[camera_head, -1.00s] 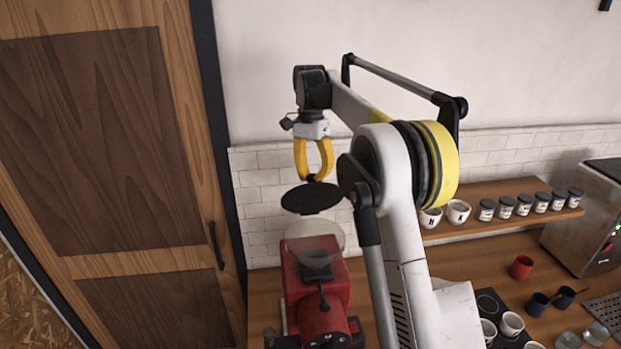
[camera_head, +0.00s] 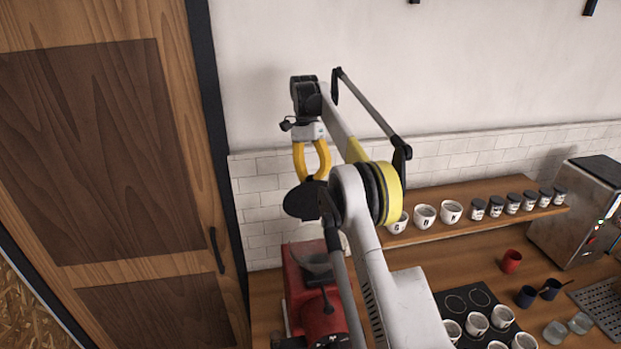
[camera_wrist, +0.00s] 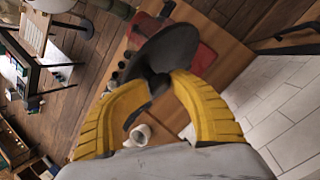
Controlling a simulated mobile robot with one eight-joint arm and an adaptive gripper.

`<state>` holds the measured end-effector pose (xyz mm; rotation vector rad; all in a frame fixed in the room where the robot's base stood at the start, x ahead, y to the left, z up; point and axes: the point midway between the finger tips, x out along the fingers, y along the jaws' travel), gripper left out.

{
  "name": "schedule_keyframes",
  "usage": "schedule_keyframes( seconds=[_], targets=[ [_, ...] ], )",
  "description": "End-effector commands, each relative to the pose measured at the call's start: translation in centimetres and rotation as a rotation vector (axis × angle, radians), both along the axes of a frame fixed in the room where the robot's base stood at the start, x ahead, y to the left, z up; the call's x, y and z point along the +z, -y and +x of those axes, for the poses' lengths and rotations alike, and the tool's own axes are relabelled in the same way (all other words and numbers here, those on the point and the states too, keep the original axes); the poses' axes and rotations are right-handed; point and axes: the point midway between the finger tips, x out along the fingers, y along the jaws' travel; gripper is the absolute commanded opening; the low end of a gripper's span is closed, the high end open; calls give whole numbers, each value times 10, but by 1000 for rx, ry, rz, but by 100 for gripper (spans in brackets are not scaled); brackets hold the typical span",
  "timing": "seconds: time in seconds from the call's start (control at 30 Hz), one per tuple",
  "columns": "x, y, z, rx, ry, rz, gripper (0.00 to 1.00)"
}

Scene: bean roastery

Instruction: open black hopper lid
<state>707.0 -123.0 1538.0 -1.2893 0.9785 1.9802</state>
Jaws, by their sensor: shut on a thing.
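The black hopper lid (camera_head: 303,201) is a dark round disc. It hangs tilted from my gripper (camera_head: 311,178), clear of the red machine (camera_head: 318,295) below it. My gripper's yellow fingers are shut on the lid's knob. In the wrist view the lid (camera_wrist: 166,50) lies beyond the fingertips, and its knob (camera_wrist: 158,84) sits between them. The hopper (camera_head: 322,262) on top of the red machine shows below the lid. My arm hides part of the machine's right side.
A wooden door (camera_head: 120,150) with a dark handle stands on the left. A wall shelf (camera_head: 490,205) with cups and jars is to the right. Cups stand on the counter at lower right, near a steel machine (camera_head: 575,225). The wall above is bare.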

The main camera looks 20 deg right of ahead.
Motion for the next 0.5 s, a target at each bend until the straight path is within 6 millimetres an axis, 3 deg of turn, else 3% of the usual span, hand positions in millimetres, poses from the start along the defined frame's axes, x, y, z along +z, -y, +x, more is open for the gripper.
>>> schedule_keyframes(
  seconds=[0.2, 0.23, 0.3, 0.5],
  targets=[
    [-3, 0, 1, 0, 3, -1, 0],
    [-3, 0, 1, 0, 3, -1, 34],
    [-2, 0, 1, 0, 3, -1, 52],
    [-1, 0, 1, 0, 1, 0, 52]
  ],
)
